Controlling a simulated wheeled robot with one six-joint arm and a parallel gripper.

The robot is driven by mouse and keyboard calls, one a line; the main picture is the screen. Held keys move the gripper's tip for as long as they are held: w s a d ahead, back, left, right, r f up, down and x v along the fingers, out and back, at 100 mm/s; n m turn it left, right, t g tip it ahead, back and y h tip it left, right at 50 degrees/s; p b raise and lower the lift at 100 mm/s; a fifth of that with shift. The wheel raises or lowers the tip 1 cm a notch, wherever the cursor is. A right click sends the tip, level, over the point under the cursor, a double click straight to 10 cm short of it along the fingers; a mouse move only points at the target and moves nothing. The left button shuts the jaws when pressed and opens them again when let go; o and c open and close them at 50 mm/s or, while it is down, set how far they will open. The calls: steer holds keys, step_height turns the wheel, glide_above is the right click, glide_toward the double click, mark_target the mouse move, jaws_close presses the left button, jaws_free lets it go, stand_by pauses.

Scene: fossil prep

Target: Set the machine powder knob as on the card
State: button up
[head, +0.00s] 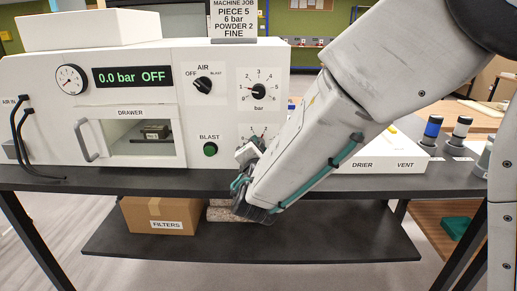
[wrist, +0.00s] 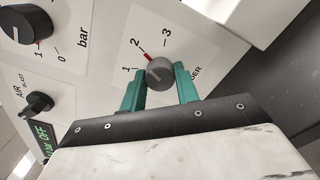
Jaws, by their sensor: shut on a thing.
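The card (head: 233,17) on top of the machine (head: 215,120) reads MACHINE JOB, PIECE 5, 6 bar, POWDER 2, FINE. The grey powder knob (wrist: 160,70) is on the machine's front, low on the right; my arm mostly hides its dial in the head view. In the wrist view its scale shows 1, 2 and 3, and a red mark lies at the knob's edge towards the 2. My gripper (wrist: 160,82) is shut on this knob, a teal finger on each side. My gripper's fingertips are hard to make out in the head view.
The bar knob (head: 258,90) sits just above, and the AIR knob (head: 203,84) and green BLAST button (head: 210,149) are to the left. The display (head: 133,76) reads 0.0 bar OFF. A drier and vent panel (head: 380,158) stands to the right.

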stand_by(0.4)
steer(key=o, duration=1)
steer(key=shift+s+a, duration=0.15)
steer(key=shift+s, duration=3.8)
